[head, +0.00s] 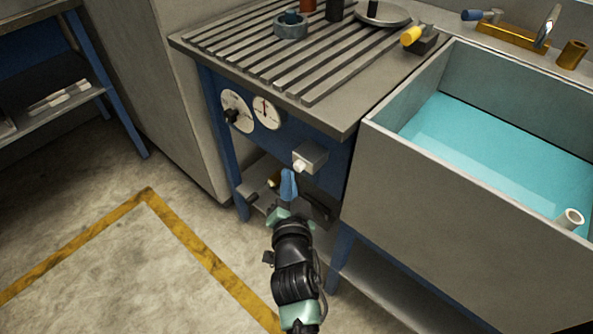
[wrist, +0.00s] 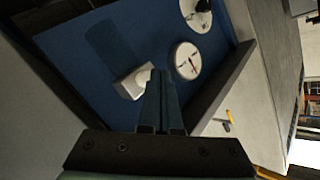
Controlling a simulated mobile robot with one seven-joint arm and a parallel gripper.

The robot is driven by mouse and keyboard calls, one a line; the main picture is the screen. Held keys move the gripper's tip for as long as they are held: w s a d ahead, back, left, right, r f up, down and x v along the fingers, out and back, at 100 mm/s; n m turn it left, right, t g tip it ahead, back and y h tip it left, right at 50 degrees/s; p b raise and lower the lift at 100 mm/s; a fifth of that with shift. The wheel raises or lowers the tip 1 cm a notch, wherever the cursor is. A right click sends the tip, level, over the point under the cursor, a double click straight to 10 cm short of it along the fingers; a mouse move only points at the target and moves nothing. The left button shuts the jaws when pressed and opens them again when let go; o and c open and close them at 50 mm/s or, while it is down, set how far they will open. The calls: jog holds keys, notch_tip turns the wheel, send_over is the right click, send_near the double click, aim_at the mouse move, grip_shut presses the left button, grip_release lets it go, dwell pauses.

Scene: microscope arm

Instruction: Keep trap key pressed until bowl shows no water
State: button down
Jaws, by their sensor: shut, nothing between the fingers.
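The bowl, a deep grey sink (head: 450,195), stands at the right in the head view and holds turquoise water (head: 490,145). A small grey box with a pale button (head: 300,166), which looks like the trap key, sits on the blue front panel left of the bowl; the button also shows in the wrist view (wrist: 146,73). My gripper (head: 288,177) is shut and empty, its blue fingers together just below the button in the head view. In the wrist view the fingertips (wrist: 163,76) lie right beside the button. I cannot tell whether they touch it.
Two round dials (head: 266,112) sit on the panel left of the box. A slatted drainboard (head: 250,50) above holds a yellow-handled item (head: 412,36) and several other things. A low shelf below the panel holds dark items. A white pipe (head: 569,219) stands in the bowl.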

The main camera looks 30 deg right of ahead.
jog(key=shift+a, duration=0.2)
jog(key=a+b, duration=0.1)
jog(key=s+a+b, duration=0.1)
jog(key=a+b, duration=0.1)
jog(key=s+a+b, duration=0.1)
jog(key=shift+a+b, duration=0.3)
jog(key=shift+a, duration=0.05)
jog(key=shift+w+r, duration=0.1)
dwell(0.5)
